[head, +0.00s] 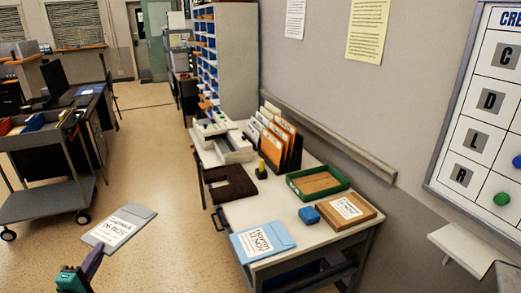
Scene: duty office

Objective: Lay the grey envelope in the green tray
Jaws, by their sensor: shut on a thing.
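The grey envelope (133,214) has a white printed label and is at the lower left, held above the floor and away from the table. My gripper (93,262), with purple fingers on a teal body, is shut on its near edge. The green tray (297,189) lies on the white table at centre right, well to the right of my gripper. Its inside looks brown; I cannot tell whether that is its floor or something lying in it.
On the table (228,205) are a blue envelope (277,236) at the near corner, a blue block (310,215), a brown labelled box (358,202), a dark mat (228,187) and a file rack (297,150). A grey cart (45,202) stands left. Floor between is clear.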

